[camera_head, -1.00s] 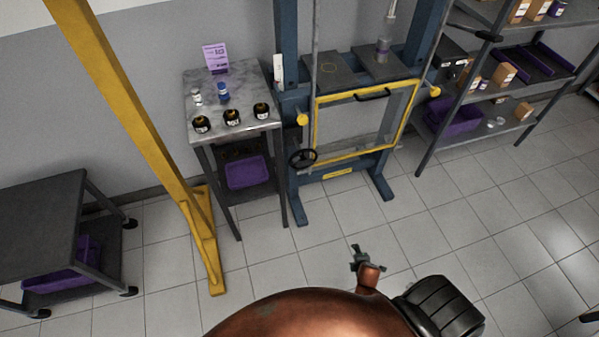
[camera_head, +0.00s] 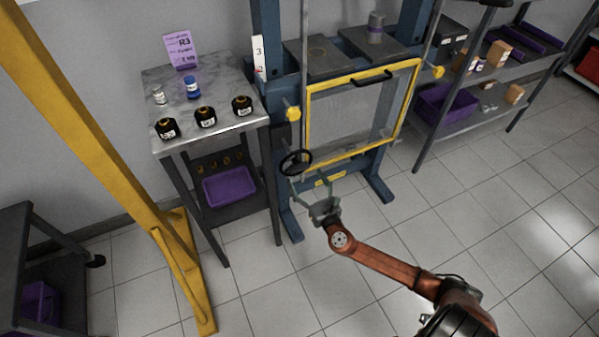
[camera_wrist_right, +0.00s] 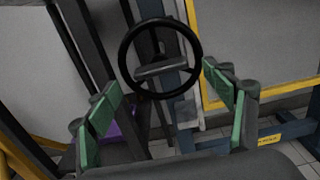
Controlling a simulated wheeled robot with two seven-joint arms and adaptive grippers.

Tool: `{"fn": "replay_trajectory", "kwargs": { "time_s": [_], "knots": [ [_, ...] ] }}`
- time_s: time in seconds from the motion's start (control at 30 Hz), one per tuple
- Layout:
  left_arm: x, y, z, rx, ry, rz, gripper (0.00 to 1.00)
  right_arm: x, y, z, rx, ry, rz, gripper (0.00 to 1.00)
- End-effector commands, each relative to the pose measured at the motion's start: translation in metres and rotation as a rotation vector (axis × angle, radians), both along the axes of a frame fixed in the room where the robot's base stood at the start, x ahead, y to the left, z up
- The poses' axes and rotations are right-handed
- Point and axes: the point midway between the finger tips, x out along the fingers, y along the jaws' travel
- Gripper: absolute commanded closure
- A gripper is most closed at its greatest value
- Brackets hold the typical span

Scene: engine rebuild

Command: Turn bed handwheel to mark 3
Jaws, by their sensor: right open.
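The bed handwheel (camera_head: 296,162) is a black ring with a crossbar, on the lower left of the blue press frame (camera_head: 265,60). It also shows in the right wrist view (camera_wrist_right: 160,92), ahead of and between the finger pads. My right gripper (camera_head: 313,183) is open, just below and in front of the wheel. In the right wrist view its green-padded fingers (camera_wrist_right: 165,112) are spread wide and nothing is between the pads. A white mark strip (camera_head: 259,57) stands at the frame's left post, with a 3 near its top. My left gripper is not in view.
A yellow-framed guard (camera_head: 309,112) is right of the wheel. A marble-topped table (camera_head: 213,131) with several black jars stands left, above a purple bin (camera_head: 229,187). A yellow post (camera_head: 90,130) is farther left, shelving (camera_head: 428,140) right. The foreground floor is mostly clear.

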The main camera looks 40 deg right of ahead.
Motion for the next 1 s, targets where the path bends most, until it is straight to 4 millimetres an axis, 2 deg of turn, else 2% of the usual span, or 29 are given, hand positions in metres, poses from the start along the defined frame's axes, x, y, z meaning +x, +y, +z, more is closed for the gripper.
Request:
{"fn": "replay_trajectory", "kwargs": {
  "time_s": [0.1, 0.23, 0.63, 1.0],
  "knots": [
    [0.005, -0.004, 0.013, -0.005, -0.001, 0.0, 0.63, 0.019, -0.005, -0.003, 0.001, 0.002, 0.0, 0.25],
    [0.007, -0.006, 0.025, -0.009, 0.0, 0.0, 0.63, 0.032, -0.008, -0.003, 0.0, 0.002, 0.001, 0.25],
    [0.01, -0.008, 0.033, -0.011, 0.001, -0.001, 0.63, 0.039, -0.01, -0.002, 0.003, 0.002, 0.0, 0.25],
    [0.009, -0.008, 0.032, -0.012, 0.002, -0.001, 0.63, 0.039, -0.01, -0.002, 0.003, 0.002, -0.001, 0.5]
  ]
}}
